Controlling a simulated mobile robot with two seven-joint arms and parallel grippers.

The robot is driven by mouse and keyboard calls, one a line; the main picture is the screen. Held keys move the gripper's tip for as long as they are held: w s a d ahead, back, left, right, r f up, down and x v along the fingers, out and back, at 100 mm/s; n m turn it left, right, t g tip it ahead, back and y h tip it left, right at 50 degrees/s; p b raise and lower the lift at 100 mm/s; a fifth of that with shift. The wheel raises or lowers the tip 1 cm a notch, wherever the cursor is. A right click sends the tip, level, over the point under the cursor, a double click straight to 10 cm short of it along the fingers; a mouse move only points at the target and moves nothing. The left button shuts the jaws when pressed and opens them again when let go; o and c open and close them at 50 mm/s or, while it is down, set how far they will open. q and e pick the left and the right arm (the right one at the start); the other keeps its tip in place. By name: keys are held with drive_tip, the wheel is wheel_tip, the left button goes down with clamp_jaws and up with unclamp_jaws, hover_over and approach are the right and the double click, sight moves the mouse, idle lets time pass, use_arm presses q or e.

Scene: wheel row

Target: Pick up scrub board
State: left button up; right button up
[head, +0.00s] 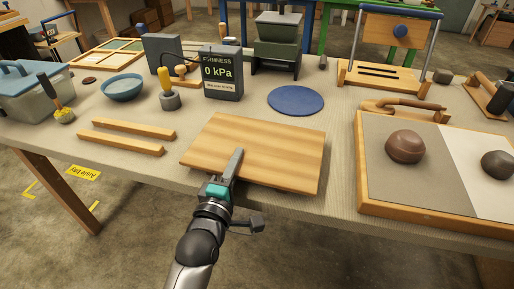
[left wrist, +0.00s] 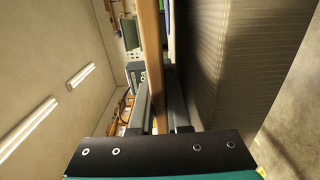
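The scrub board (head: 262,145), a flat light-wood board, lies at the table's front edge in the middle of the head view. It also shows edge-on as a tan strip in the left wrist view (left wrist: 154,60). My left gripper (head: 231,165) is at the board's front edge, with one finger over its top face; the lower finger is hidden there. In the left wrist view the left gripper's fingers (left wrist: 160,105) stand close on both sides of the board and look shut on it. I cannot tell whether the board is clear of the tabletop. My right gripper is not in view.
Two wooden strips (head: 127,136) lie left of the board. A framed tray (head: 400,180) with brown lumps stands close on the right. Behind are a blue disc (head: 296,100), a pressure display (head: 222,73), a yellow-handled tool (head: 168,90) and a blue bowl (head: 123,87).

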use_arm(q)
clamp_jaws()
idle(1.0)
drive_tip(key=shift+r, duration=0.15)
drive_tip(key=shift+r, duration=0.15)
drive_tip(key=shift+r, duration=0.2)
wheel_tip(320, 180, up, 8)
drive_tip(key=p, duration=0.4)
drive_tip(key=shift+f+p, duration=0.2)
drive_tip(key=shift+p, duration=0.1)
drive_tip(key=shift+r+p, duration=0.4)
drive_tip(key=shift+r, duration=0.5)
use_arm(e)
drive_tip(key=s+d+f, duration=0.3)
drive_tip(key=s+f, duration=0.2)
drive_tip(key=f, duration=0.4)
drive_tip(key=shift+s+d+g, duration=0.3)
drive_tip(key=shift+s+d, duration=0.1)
